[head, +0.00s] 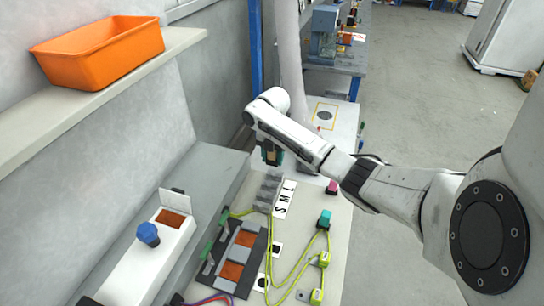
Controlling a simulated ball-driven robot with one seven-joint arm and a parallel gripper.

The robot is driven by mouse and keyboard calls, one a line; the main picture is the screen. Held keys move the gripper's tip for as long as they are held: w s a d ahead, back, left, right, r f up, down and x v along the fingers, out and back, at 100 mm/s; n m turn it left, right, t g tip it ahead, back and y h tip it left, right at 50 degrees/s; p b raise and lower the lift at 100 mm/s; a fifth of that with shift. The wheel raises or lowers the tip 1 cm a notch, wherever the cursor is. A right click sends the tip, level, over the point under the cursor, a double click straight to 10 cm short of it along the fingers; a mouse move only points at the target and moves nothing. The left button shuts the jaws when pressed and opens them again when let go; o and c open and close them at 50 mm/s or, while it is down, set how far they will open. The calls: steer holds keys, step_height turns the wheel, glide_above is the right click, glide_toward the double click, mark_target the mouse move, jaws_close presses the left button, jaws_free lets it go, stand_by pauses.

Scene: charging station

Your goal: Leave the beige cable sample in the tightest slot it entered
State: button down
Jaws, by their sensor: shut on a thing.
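My gripper (272,157) hangs at the end of my arm over the bench, just beyond the grey slotted block (268,190). It is shut on a small tan piece, apparently the beige cable sample (271,156), which is mostly hidden by the gripper. The block has several notches, and a white label (285,199) marked S, M, L lies along its right side. I cannot tell whether the sample is above a slot or touching the block.
A black frame (233,255) with orange and grey panels lies nearer. A white box with a blue knob (148,234) stands left. An orange bin (98,52) sits on the shelf.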

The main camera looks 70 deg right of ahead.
steer(key=b, duration=0.4)
glide_above(273, 173)
steer(key=a, duration=0.2)
steer(key=shift+s+a+f, duration=0.1)
steer(key=shift+s+f, duration=0.05)
steer(key=shift+f, duration=0.8)
steer(key=shift+s+a+f, duration=0.1)
steer(key=shift+s+f, duration=0.05)
steer(key=shift+f, duration=0.75)
steer(key=shift+s+f, duration=0.15)
steer(key=shift+f, duration=0.8)
steer(key=shift+p, duration=0.45)
steer(key=shift+f+b, duration=0.8)
steer(key=shift+f, duration=0.45)
steer(key=shift+c, duration=2.4)
jaws_free()
steer(key=shift+r, duration=0.1)
step_height(273, 173, up, 11)
steer(key=shift+f+b, duration=0.2)
steer(key=shift+b, duration=0.3)
steer(key=shift+s+f, duration=0.1)
